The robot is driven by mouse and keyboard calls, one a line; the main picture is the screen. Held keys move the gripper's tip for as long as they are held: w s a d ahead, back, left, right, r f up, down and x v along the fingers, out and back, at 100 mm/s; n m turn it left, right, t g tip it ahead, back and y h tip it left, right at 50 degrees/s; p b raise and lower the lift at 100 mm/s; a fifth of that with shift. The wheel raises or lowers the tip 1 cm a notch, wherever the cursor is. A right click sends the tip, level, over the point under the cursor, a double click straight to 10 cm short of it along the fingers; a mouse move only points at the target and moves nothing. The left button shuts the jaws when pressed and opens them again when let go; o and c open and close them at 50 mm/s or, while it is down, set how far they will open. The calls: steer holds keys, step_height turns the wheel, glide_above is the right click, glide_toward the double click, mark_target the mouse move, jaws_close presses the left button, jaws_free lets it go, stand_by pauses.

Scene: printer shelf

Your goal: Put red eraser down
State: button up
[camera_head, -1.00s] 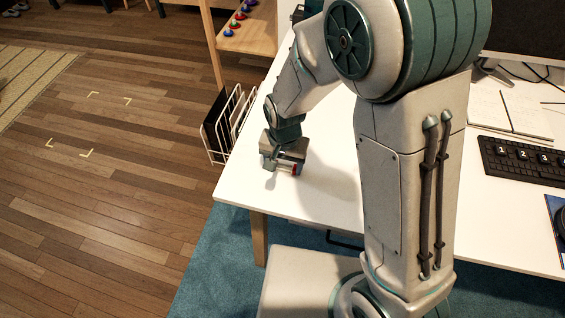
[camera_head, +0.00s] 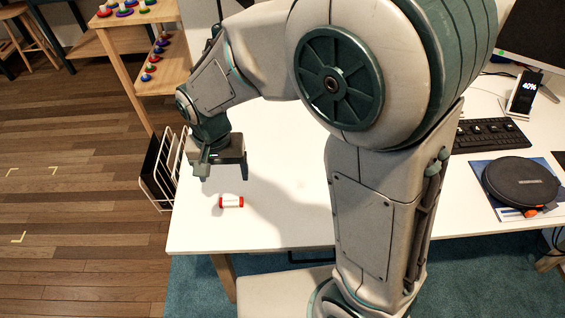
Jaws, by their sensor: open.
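The red eraser (camera_head: 231,202) lies on the white table (camera_head: 285,225) near its front left part. It is a small block with red ends and a pale middle. My gripper (camera_head: 222,175) is above and slightly behind it in the picture, open and empty, with clear space between the fingers and the eraser. The eraser is fully visible.
A white wire rack (camera_head: 165,180) stands by the table's left edge. A wooden shelf (camera_head: 163,75) with small colored objects is behind it. A keyboard (camera_head: 490,135), a round dark case (camera_head: 521,184) and a phone on a stand (camera_head: 523,93) are at the right. The table around the eraser is clear.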

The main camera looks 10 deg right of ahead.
steer(key=s+d+r+t, duration=0.1)
steer(key=s+d+r, duration=0.1)
steer(key=d, duration=0.5)
steer(key=s+d+r, duration=0.2)
steer(key=d+r, duration=0.1)
steer(key=d, duration=0.5)
steer(key=s+d+r+t, duration=0.1)
steer(key=s+d+r, duration=0.2)
steer(key=d, duration=0.4)
steer(key=shift+d+r+n+t, duration=0.15)
steer(key=shift+n+t, duration=0.15)
steer(key=shift+n, duration=0.1)
steer(key=shift+s, duration=0.1)
steer(key=p+v, duration=0.3)
steer(key=shift+w+r, duration=0.25)
steer(key=shift+w, duration=0.1)
